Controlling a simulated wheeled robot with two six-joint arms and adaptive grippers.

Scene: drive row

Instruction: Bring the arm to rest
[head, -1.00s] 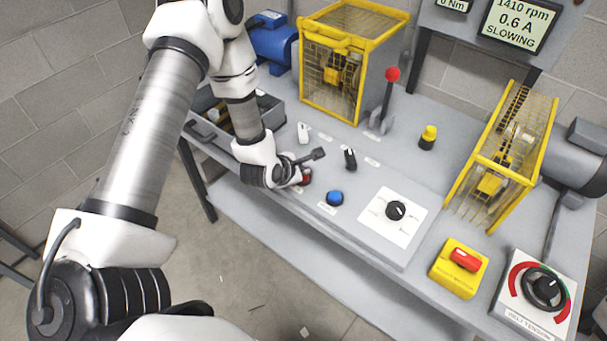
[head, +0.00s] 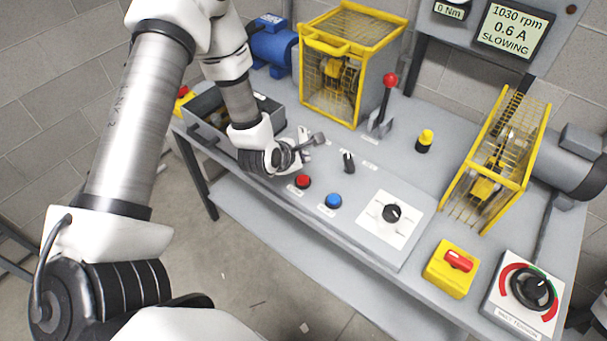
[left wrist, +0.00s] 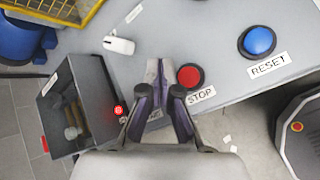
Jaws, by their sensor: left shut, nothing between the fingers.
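My left gripper (head: 302,158) is shut and empty above the front left of the bench panel. In the left wrist view its closed fingers (left wrist: 158,78) point at the panel, beside the red STOP button (left wrist: 190,76). The red button also shows in the head view (head: 303,181), clear of the gripper. The blue RESET button (head: 333,201) is to its right and also shows in the left wrist view (left wrist: 258,41). The display (head: 514,30) reads 1030 rpm, 0.6 A, SLOWING. My right gripper is not in view.
An open grey bin (head: 205,112) stands left of the gripper. A yellow guard cage (head: 345,75), a red-knobbed lever (head: 384,100) and a second yellow guard (head: 490,165) rise from the bench. A black dial (head: 391,212) and a yellow switch box (head: 447,272) are right.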

